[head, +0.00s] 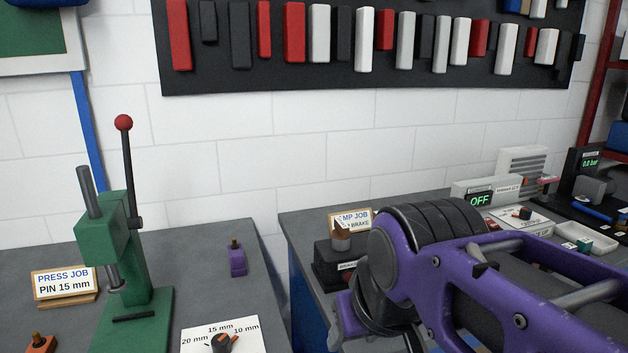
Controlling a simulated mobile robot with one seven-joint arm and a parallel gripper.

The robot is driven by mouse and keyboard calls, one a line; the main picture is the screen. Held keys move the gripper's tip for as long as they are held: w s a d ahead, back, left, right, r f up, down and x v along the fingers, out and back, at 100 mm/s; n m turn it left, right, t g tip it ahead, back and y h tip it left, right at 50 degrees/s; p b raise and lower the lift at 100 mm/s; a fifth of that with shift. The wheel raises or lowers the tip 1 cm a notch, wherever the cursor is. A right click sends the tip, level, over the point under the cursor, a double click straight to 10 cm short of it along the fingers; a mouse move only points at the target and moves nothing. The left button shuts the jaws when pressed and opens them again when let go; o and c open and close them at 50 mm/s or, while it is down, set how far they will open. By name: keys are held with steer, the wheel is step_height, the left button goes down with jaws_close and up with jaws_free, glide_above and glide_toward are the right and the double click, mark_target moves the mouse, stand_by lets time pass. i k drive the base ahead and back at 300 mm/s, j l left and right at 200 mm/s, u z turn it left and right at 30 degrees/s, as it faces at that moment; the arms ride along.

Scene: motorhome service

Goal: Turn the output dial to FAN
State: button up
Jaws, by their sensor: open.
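A small dark dial with an orange mark (522,213) sits on a white labelled card on the right bench. It is beside a white unit (487,188) whose green display reads OFF. The card's lettering is too small to read, so I cannot tell which word the dial points to. My purple arm crosses the lower right of the head view, in front of the right bench and nearer than the dial. My gripper's fingers do not show; the wrist end is hidden behind my own arm.
The left bench holds a green press (128,250), a PRESS JOB sign (65,282) and another dial (221,343) marked in millimetres. On the right bench, a black block (335,262) and partly covered sign (350,219) stand near my arm. A gap separates the benches.

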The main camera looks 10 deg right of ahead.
mark_target(525, 213)
steer(key=l+u, duration=0.45)
steer(key=l, duration=1.75)
steer(key=k+l, duration=0.15)
steer(key=l, duration=0.95)
steer(key=k+u, duration=0.05)
